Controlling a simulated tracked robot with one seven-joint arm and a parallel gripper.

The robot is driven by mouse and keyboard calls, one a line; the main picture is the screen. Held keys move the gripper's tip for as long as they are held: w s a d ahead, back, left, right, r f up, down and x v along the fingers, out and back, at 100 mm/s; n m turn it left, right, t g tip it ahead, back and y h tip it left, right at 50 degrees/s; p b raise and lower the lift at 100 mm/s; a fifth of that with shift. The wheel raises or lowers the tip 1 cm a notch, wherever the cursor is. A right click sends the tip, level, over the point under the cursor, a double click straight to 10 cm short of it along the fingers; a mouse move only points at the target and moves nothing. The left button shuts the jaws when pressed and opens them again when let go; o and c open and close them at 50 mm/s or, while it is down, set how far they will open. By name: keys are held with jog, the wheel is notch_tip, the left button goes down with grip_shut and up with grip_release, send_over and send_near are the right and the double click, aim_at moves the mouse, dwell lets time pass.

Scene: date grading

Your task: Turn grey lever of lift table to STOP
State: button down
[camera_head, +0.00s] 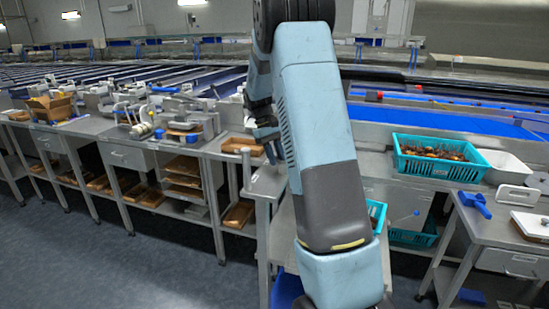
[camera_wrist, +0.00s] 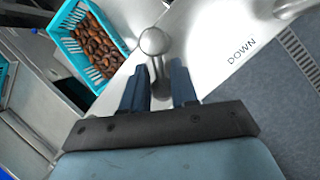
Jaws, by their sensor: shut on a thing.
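The grey lever (camera_wrist: 155,62) of the lift table shows in the wrist view, with a round knob at its end. My gripper (camera_wrist: 160,85) is shut on the lever, one dark finger on each side of its stem. The lift table's pale metal surface (camera_wrist: 205,45) carries the word DOWN, to the right of the lever. No STOP mark is visible in either view. In the head view my arm covers much of the lift table (camera_head: 268,180), and the lever cannot be made out there.
A teal crate of dates (camera_wrist: 72,45) lies left of the lever in the wrist view. In the head view another teal crate of dates (camera_head: 402,160) stands on the right, beside a white tray (camera_head: 505,166). A long bench (camera_head: 130,130) with tools runs left. Grey floor is open at front left.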

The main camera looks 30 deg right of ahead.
jog(key=shift+w+d+m+y, duration=0.1)
jog(key=shift+d+m+y, duration=0.15)
jog(key=shift+m, duration=0.35)
jog(key=shift+w+d+m+y, duration=0.1)
jog(key=shift+d+m+y, duration=0.15)
jog(key=shift+m, duration=0.35)
jog(key=c, duration=0.9)
grip_release()
jog(key=shift+c, duration=0.2)
jog(key=d+v, duration=0.1)
jog(key=v, duration=1.2)
jog(key=shift+w+a+r, duration=0.2)
jog(key=shift+w+a, duration=0.1)
jog(key=shift+a, duration=0.15)
